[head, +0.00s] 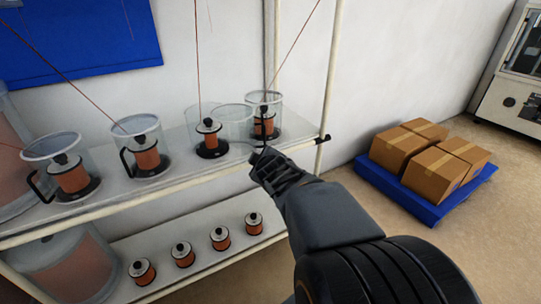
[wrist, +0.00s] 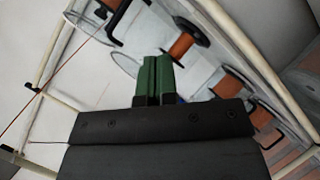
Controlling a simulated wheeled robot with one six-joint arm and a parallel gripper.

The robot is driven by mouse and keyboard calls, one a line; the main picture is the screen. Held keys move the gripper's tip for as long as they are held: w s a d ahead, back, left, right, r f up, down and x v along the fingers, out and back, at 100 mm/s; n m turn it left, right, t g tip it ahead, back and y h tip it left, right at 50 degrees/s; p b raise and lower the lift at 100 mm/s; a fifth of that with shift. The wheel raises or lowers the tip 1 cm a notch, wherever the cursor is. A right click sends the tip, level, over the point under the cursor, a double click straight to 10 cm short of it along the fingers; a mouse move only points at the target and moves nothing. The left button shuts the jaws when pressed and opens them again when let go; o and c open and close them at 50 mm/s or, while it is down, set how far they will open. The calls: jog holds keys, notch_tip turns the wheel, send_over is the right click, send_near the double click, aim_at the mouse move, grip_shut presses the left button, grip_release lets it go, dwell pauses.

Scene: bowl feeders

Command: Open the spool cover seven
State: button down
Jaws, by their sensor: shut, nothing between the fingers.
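Clear round spool covers with black handles stand in a row on the upper shelf. One is at the far left (head: 60,150), one beside it (head: 138,124). A third clear shell (head: 234,112) sits beside a copper spool (head: 208,140) that appears partly uncovered. The rightmost cover (head: 264,98) stands around its spool. No number shows, so I cannot tell which is seven. My gripper (head: 258,160) is in front of the rightmost covers by the shelf's front edge. Its green fingers (wrist: 155,78) are together and empty in the wrist view. Contact with a cover cannot be told.
The shelf rail (head: 150,190) runs along the front, with an upright post (head: 328,80) at its right end. Several bare spools (head: 220,239) stand on the lower shelf. Boxes (head: 436,172) lie on a blue pallet (head: 400,188) at right. Thin wires rise from the upper spools.

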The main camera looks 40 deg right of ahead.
jog(key=s+d+f+n+t+y+b, duration=0.1)
jog(key=d+f+n+t+y+b, duration=0.25)
jog(key=d+n+t+b, duration=0.55)
jog(key=w+n+g+y+p, duration=0.1)
jog(key=w+n+g, duration=0.1)
jog(key=w, duration=1)
jog(key=shift+w+d+r+n+g+p, duration=0.15)
jog(key=shift+d+r+n+g+p, duration=0.15)
jog(key=shift+d+n+p, duration=0.1)
jog(key=shift+w, duration=0.1)
